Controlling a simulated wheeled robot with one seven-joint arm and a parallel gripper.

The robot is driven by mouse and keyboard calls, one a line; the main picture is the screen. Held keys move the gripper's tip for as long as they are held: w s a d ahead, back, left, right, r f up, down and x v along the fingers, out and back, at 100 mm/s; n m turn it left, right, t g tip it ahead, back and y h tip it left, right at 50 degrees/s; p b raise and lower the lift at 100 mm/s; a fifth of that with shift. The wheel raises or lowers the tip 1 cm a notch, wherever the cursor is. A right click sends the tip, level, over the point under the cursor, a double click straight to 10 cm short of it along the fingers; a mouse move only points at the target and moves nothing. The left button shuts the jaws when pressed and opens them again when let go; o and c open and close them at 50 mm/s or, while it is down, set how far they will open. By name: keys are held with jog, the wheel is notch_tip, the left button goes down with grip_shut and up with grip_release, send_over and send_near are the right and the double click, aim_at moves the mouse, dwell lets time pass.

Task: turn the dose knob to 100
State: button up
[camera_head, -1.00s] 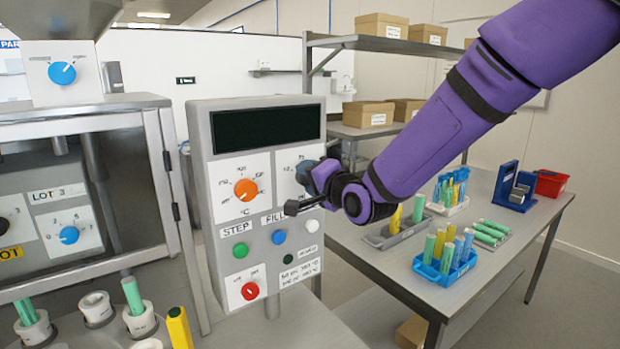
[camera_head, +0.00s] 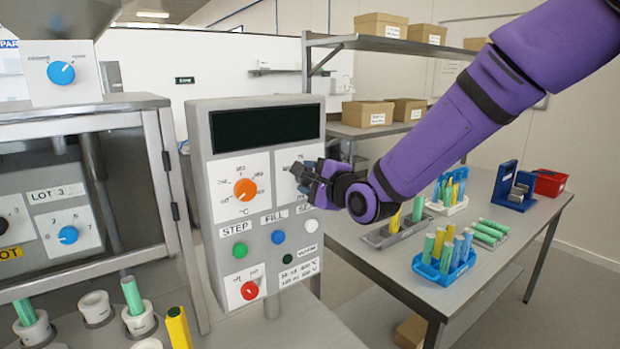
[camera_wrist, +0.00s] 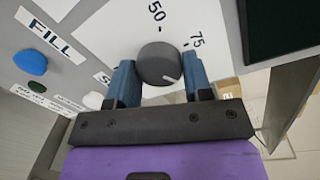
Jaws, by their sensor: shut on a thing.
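The dose knob (camera_wrist: 158,63) is a round dark grey knob on a white dial plate. In the wrist view its white pointer mark aims to the lower right, past the 75 label. The labels 50 and 75 are readable; 100 is not visible there. My gripper (camera_wrist: 157,80) has its blue fingers on both sides of the knob, shut on it. In the head view my gripper (camera_head: 302,172) is at the right side of the grey control panel (camera_head: 202,150) and hides the dose knob.
The panel also has an orange temperature knob (camera_head: 246,189), a green button (camera_head: 240,250), a blue button (camera_head: 278,237), a white button (camera_head: 311,226) and a red knob (camera_head: 250,290). A table (camera_head: 400,280) with tube racks stands to the right.

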dwell(0.4)
jog(key=o, duration=0.9)
jog(key=v, duration=1)
jog(key=shift+s+d, duration=0.25)
jog(key=shift+s, duration=0.05)
